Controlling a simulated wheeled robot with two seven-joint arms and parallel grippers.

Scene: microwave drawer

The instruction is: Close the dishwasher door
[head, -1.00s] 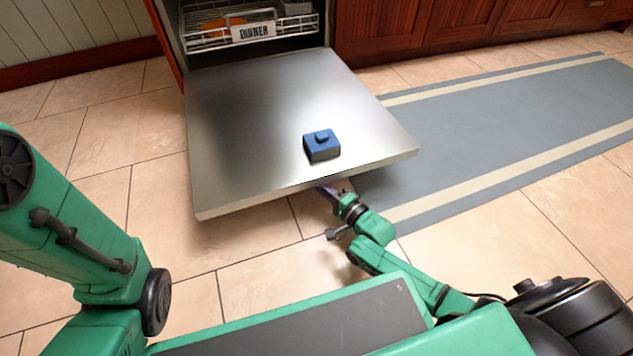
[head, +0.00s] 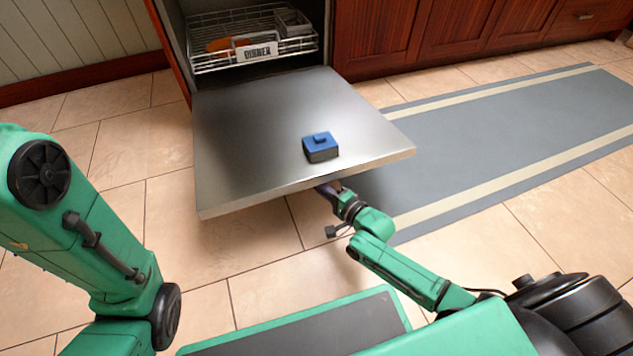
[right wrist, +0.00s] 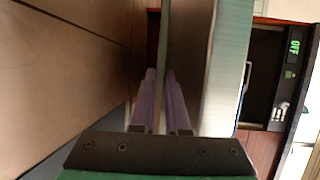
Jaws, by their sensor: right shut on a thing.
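The dishwasher door (head: 255,135) is a flat steel panel. It hangs open, close to level, with its inner face up. A blue block with a small knob (head: 320,147) sits on it. My right gripper (head: 330,188) is at the door's front edge, right of its middle, with its fingertips partly hidden under the door. In the right wrist view, its two purple fingers (right wrist: 165,80) are close together around a thin part of the door (right wrist: 225,70); the exact contact is hard to see. My left arm shows at the left, but its gripper is out of view.
The dishwasher opening shows a white rack (head: 228,58) with a "DINNER" label and an orange item. Dark red cabinets (head: 385,40) stand to the right. A blue-grey rug (head: 500,140) lies right of the door. Tiled floor left of the door is clear.

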